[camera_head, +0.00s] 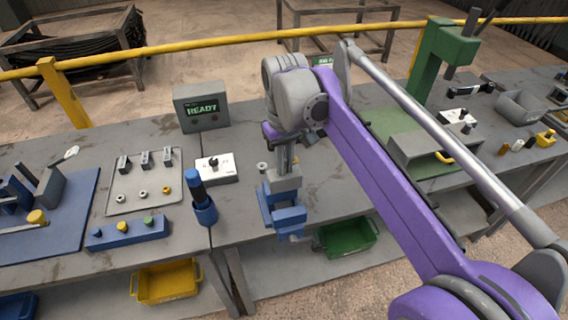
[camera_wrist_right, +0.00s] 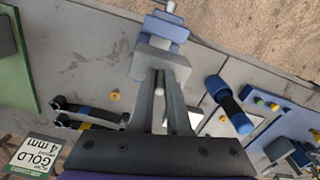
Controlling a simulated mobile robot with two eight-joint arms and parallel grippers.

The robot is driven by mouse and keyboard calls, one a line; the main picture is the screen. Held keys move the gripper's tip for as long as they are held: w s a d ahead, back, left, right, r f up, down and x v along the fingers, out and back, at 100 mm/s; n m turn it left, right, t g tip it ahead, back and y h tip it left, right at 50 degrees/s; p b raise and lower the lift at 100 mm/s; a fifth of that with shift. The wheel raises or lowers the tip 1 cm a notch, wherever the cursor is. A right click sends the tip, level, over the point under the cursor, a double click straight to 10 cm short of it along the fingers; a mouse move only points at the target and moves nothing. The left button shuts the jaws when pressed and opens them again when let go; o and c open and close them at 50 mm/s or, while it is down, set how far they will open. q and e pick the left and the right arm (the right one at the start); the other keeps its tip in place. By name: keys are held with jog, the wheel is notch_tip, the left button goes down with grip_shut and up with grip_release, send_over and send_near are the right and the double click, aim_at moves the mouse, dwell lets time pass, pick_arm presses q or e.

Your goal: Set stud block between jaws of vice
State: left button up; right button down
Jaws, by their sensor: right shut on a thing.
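A blue vice (camera_head: 289,222) stands at the front edge of the bench in the head view. It also shows beyond my fingertips in the wrist view (camera_wrist_right: 166,30), with a silver screw end. My right gripper (camera_head: 284,168) points down over the vice. In the wrist view my right gripper (camera_wrist_right: 160,78) is shut on a grey block (camera_wrist_right: 162,60), which looks like the stud block. The block is at the vice; I cannot tell whether it sits between the jaws or just above them. My left gripper is not in view.
A white switch box (camera_head: 218,168), a blue holder with a dark-handled tool (camera_head: 203,208) and a READY display (camera_head: 201,107) stand left of the vice. A tray (camera_head: 140,182) and a blue block with coloured pegs (camera_head: 127,233) lie farther left. A green press (camera_head: 432,65) stands right.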

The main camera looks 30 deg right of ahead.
aim_at(285, 178)
jog(key=shift+d, duration=0.15)
dwell(0.3)
jog(key=shift+f+b, duration=1.2)
jog(key=shift+f, duration=1.4)
jog(key=shift+p, duration=0.35)
jog(key=shift+f+b, duration=1)
jog(key=shift+f, duration=1)
jog(key=shift+c, duration=1.7)
grip_release()
